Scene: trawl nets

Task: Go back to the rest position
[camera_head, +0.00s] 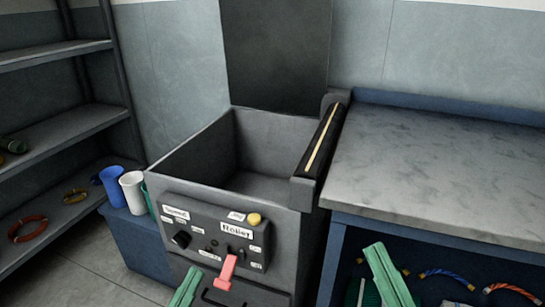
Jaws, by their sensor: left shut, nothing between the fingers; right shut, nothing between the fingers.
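My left gripper (186,288) shows as a green shape at the bottom edge, in front of the lower front of a dark grey machine (283,232). It is shut and holds nothing. My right gripper (388,277) shows as a larger green shape at the bottom, right of the machine and in front of the open space under the workbench. It is also shut and empty. The rest of both arms is out of view. The two grippers are well apart.
The machine has an open bin, a control panel (205,235), a yellow button (254,219) and a red lever (226,272). A bare grey worktop (440,165) stands right, with coloured ropes (447,276) below. Shelves (65,138) and cups (133,190) are left.

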